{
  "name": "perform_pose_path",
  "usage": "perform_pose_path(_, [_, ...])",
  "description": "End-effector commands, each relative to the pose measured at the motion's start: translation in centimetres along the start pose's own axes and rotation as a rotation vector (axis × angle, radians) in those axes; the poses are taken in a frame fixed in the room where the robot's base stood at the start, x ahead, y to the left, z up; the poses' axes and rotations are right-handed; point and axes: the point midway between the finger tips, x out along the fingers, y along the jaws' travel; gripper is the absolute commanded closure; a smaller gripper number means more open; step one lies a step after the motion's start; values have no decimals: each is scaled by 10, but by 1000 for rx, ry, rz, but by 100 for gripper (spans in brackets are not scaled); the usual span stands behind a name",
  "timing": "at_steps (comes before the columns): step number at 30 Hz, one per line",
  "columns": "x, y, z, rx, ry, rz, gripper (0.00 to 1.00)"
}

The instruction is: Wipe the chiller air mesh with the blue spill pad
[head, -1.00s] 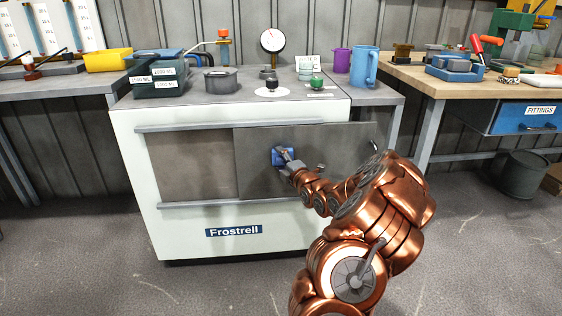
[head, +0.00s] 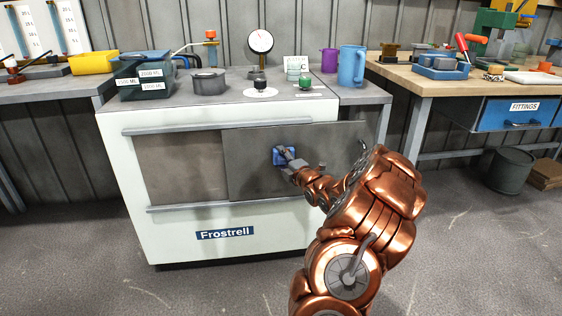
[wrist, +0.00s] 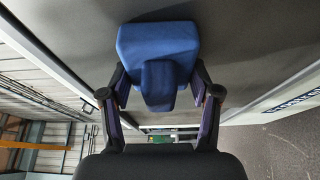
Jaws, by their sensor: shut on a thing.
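The blue spill pad (head: 278,155) is in my gripper, in front of the dark sliding panel (head: 245,172) on the front of the white Frostrell chiller (head: 140,222). My gripper (head: 289,157) is shut on the pad. In the wrist view the pad (wrist: 158,45) fills the space between the two fingers (wrist: 158,85), with its far face at or very near the grey panel surface. I cannot tell whether it touches. A brownish-grey mesh area (head: 181,168) shows left of the panel, between two rails. The panel covers the right part of the opening.
A wooden bench (head: 440,80) with a blue drawer (head: 520,113) is at right. The floor in front is clear.

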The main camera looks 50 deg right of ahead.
Motion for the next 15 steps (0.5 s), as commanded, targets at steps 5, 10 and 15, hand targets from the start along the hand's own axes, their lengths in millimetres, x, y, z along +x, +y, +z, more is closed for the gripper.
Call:
perform_pose_path(5, [3,-2,-6,0,-1,3,71])
perform_pose_path(10, [7,-4,-18,2,0,1,71])
perform_pose_path(15, [11,-3,-29,1,0,0,71])
